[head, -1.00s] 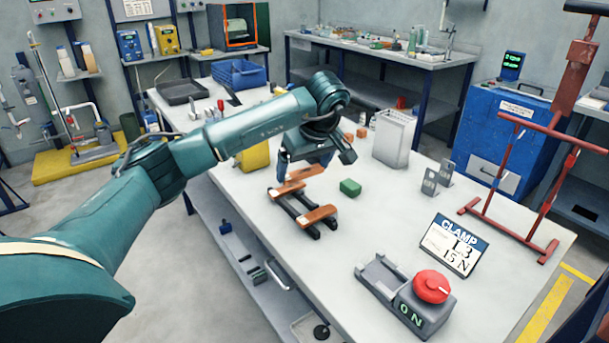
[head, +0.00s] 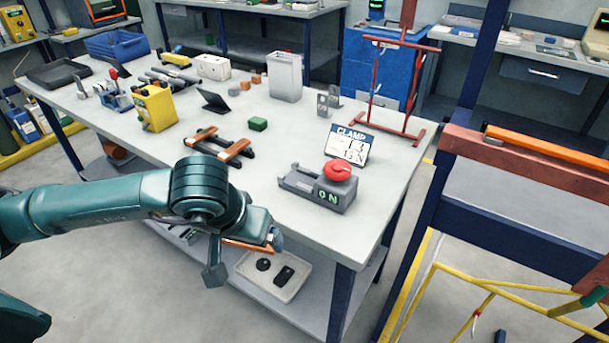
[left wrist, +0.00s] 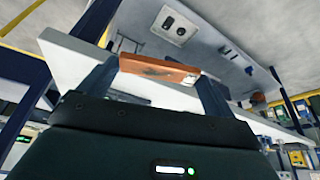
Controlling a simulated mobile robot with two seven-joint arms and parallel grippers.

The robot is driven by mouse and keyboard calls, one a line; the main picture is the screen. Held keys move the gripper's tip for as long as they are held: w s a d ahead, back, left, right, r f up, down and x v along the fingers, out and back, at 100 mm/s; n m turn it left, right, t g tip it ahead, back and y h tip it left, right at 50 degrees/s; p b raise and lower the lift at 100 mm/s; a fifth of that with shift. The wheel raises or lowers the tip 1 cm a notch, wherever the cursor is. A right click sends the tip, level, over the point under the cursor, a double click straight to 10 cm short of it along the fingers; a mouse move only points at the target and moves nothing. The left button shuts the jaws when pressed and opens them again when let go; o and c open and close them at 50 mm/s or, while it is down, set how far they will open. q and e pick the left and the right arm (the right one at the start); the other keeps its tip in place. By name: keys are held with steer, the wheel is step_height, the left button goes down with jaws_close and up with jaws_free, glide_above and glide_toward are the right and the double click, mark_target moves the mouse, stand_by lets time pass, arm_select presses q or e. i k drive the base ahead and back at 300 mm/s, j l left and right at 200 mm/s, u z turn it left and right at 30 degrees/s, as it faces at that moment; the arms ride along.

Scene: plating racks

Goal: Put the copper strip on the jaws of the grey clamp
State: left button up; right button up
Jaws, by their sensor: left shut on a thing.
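My left gripper (head: 254,244) is shut on a copper strip (head: 240,246), which is partly hidden by my arm in the head view. In the left wrist view the strip (left wrist: 158,69) lies crosswise between the two fingers. In the head view it shows just off the table's front edge, below and left of the grey clamp (head: 298,183). The clamp stands on the table with a red knob (head: 340,170) and a lit green "ON". No strip shows on its jaws. My right gripper is not in view.
A sign (head: 349,146) reading "CLAMP" stands behind the clamp. A dark stand (head: 222,150) carries other copper strips, with a green block (head: 258,124) beside it. A red metal frame (head: 397,90) stands behind. The white tabletop (head: 243,182) left of the clamp is clear.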

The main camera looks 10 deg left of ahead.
mark_target(297, 176)
steer(key=j+z, duration=0.15)
steer(key=z, duration=0.25)
steer(key=j+z, duration=0.15)
steer(key=z, duration=0.2)
steer(key=k+j+z, duration=0.1)
steer(key=z, duration=0.3)
steer(key=k+j+z, duration=0.25)
steer(key=j, duration=0.15)
steer(key=k+j+z, duration=0.2)
steer(key=j, duration=0.3)
steer(key=k+j, duration=0.1)
steer(key=j, duration=0.25)
steer(key=i, duration=0.1)
steer(key=z, duration=0.05)
